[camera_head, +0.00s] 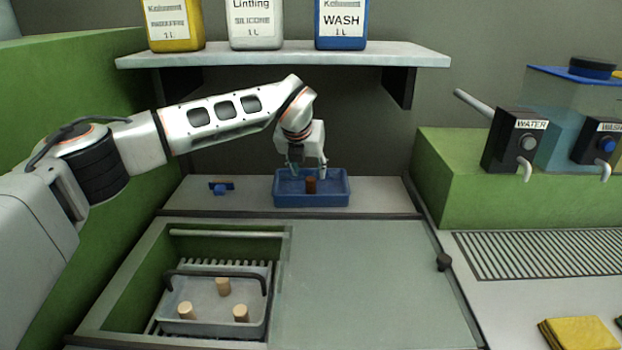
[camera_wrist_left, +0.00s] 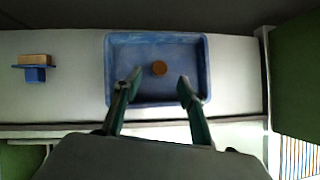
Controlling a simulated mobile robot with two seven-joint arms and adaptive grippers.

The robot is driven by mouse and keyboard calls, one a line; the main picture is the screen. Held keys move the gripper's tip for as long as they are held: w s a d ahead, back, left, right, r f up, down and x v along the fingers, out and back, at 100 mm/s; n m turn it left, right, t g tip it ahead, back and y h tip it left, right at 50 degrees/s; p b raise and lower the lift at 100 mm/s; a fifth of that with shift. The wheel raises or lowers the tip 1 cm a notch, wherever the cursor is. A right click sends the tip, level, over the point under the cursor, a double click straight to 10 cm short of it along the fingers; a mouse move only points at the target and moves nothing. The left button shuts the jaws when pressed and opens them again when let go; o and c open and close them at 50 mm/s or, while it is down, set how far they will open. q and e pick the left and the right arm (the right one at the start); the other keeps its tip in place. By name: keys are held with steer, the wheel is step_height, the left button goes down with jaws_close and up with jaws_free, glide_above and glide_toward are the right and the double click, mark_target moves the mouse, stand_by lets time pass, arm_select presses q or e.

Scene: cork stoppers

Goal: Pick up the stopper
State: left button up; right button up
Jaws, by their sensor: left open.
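A brown cork stopper (camera_head: 311,185) stands upright in a blue tray (camera_head: 290,201) at the back of the counter. In the left wrist view the stopper (camera_wrist_left: 159,68) shows from above, near the middle of the tray (camera_wrist_left: 112,60). My left gripper (camera_head: 308,172) is open and empty, above the tray and close to the stopper. In the left wrist view its two fingertips (camera_wrist_left: 157,82) are spread apart, with the stopper just beyond the gap between them. Several paler stoppers (camera_head: 223,287) stand in a grey basket in the sunken basin at the front left. My right gripper is not in view.
A shelf (camera_head: 284,57) with bottles hangs above and behind the arm. A small blue object (camera_head: 221,188) lies left of the tray. Water and wash dispensers (camera_head: 513,140) stand on the right. The glassy cover (camera_head: 360,285) in front of the tray is clear.

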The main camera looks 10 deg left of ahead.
mark_target(310, 181)
arm_select(q)
steer(key=x, duration=0.2)
steer(key=b+x, duration=0.1)
steer(key=x, duration=0.1)
steer(key=shift+s+f, duration=0.15)
steer(key=shift+f, duration=0.4)
steer(key=shift+b+x, duration=0.65)
steer(key=shift+x, duration=0.55)
steer(key=shift+w+f, duration=0.1)
steer(key=shift+w, duration=0.2)
steer(key=c, duration=0.8)
steer(key=shift+c, duration=0.2)
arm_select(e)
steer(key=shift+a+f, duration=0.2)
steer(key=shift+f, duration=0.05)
